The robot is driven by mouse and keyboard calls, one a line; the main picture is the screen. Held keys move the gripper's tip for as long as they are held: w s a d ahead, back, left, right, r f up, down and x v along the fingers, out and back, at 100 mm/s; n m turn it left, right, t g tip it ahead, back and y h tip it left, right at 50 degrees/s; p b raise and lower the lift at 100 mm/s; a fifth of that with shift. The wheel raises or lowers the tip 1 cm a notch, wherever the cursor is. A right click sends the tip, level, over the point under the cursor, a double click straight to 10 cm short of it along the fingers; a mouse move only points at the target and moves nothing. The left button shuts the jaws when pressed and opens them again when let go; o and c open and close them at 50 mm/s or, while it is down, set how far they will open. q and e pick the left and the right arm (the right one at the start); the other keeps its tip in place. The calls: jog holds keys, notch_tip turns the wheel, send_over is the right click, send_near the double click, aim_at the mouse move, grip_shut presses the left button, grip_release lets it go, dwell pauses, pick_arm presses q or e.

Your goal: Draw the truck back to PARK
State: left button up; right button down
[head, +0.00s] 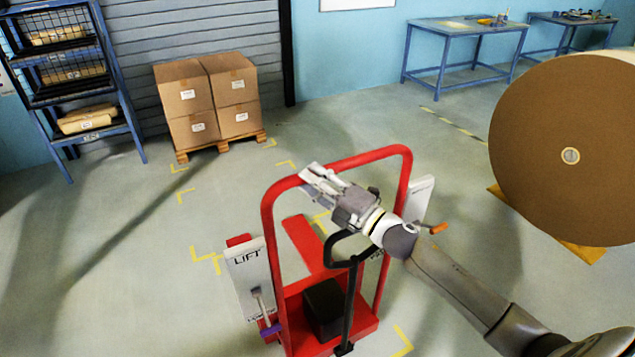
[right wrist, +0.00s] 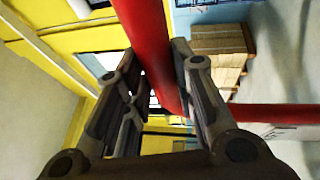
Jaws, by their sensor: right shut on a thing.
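The red truck (head: 300,228) stands on the floor in front of me, with a tall looped push bar and a fork pointing away. My right gripper (head: 312,180) is shut on the top of the red push bar (head: 383,152). In the right wrist view the red bar (right wrist: 148,45) runs between the two fingers. A white LIFT panel (head: 248,272) with a purple-tipped lever (head: 270,329) is on the truck's left side. An orange-tipped lever (head: 438,229) shows at its right. Yellow corner marks (head: 205,254) lie around the truck; no PARK lettering is readable. My left gripper is out of view.
A huge brown kraft roll (head: 560,185) rests on a yellow base at the right. A pallet (head: 222,145) of boxes stands at the back left, beside a blue rack (head: 135,130). Blue tables (head: 465,30) line the far wall. Floor left of the truck is clear.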

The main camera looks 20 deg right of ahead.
jog(key=shift+w+d+r, duration=0.1)
jog(key=shift+w+r, duration=0.35)
jog(key=shift+w, duration=0.1)
jog(key=c, duration=1.4)
grip_release()
jog(key=shift+c, duration=0.2)
jog(key=shift+o, duration=1.2)
jog(key=shift+s, duration=0.1)
jog(key=shift+s+f, duration=0.1)
jog(key=shift+s, duration=0.1)
jog(key=shift+f, duration=0.15)
jog(key=v, duration=1.2)
